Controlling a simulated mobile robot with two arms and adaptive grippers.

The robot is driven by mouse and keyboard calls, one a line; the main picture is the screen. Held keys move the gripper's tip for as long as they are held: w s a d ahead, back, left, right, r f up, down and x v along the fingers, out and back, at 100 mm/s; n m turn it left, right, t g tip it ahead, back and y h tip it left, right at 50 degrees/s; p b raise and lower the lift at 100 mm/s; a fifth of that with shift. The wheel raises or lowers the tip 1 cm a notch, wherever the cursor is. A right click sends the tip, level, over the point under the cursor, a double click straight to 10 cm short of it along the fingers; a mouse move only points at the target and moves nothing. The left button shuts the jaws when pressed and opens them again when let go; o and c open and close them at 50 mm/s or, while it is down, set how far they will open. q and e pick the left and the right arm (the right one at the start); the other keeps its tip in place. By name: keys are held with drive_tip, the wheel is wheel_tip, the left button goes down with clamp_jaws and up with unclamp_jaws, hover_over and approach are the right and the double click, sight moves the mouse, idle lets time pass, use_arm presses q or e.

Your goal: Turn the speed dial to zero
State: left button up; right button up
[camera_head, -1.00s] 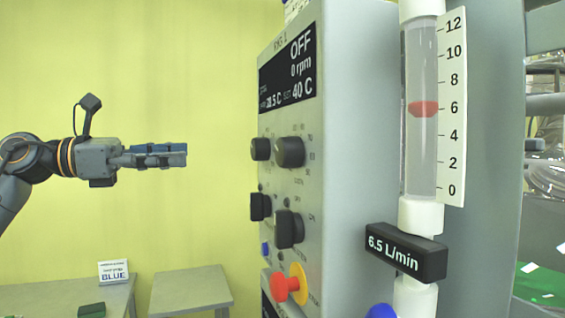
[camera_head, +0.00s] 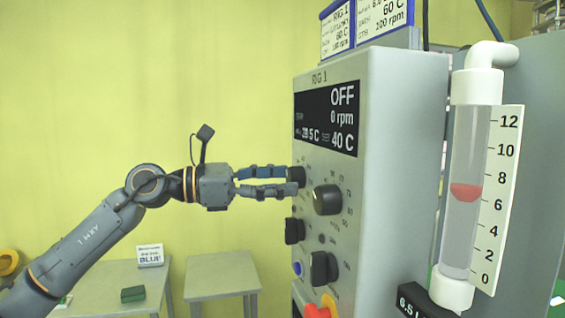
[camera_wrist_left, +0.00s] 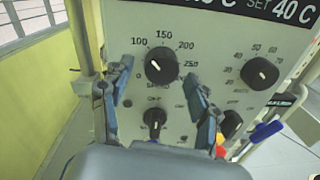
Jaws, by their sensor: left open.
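The speed dial (camera_head: 298,176) is a round black knob, upper left on the front of the RIG 1 control box. In the left wrist view the speed dial (camera_wrist_left: 161,66) has a scale marked 100 to 250 and a short white line on its face; its exact setting is hard to read. My left gripper (camera_head: 289,180) is open at the panel, its blue-grey fingers level with the dial. In the left wrist view the left gripper (camera_wrist_left: 158,72) has one finger on each side of the dial; I cannot tell whether they touch it. My right gripper is not in view.
The display (camera_head: 326,118) reads OFF, 0 rpm and 40 C. A temperature knob (camera_head: 327,199) is right of the dial, with two switches (camera_head: 294,231) (camera_head: 323,268) below. A red button (camera_head: 318,311) is lower still. A flow tube (camera_head: 467,190) stands at the right.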

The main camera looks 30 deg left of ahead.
use_arm(q)
drive_tip(key=shift+w+d, duration=0.3)
drive_tip(key=c, duration=1.2)
